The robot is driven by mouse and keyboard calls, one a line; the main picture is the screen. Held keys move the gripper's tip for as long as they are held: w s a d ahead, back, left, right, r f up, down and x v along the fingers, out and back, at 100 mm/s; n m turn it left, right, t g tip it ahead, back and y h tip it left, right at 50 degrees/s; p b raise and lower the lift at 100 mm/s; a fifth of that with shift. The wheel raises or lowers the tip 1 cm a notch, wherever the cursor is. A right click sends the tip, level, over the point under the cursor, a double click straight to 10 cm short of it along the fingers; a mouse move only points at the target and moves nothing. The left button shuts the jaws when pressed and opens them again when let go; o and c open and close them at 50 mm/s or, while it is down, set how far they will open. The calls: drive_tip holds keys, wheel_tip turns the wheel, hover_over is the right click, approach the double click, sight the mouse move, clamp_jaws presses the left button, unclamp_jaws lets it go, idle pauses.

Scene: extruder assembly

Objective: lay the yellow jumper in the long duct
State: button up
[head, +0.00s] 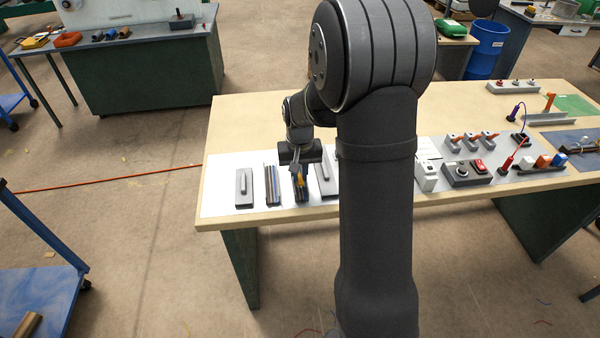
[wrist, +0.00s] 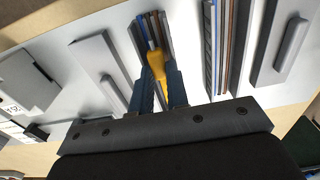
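My gripper (wrist: 160,74) points down, with its two blue fingers on either side of the yellow jumper (wrist: 156,60). The fingers look closed on it. In the head view the yellow jumper (head: 299,181) shows as a small patch below my gripper (head: 299,174). Directly beneath is a narrow duct (wrist: 134,40) holding several brown, grey and dark strands. The jumper is over or within this duct; its lower part is hidden, so I cannot tell whether it touches the strands. A second duct (wrist: 208,60) with blue and brown strands lies beside it. I cannot tell which duct is the long one.
Grey blocks with raised bars flank the ducts, one on the left (head: 243,188) and one on the right (head: 324,170) in the head view. White and grey switch units (head: 465,172) stand farther right on the table. The table's front edge (head: 255,218) is close to the ducts.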

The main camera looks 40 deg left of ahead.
drive_tip(key=shift+s+d+f, duration=0.15)
drive_tip(key=shift+f, duration=0.35)
drive_tip(key=shift+o, duration=0.9)
wheel_tip(320, 180, up, 18)
drive_tip(key=shift+r, duration=0.2)
drive_tip(key=f, duration=1.9)
drive_tip(key=shift+a, duration=0.2)
drive_tip(key=shift+w+r, duration=0.2)
drive_tip(key=shift+r, duration=0.05)
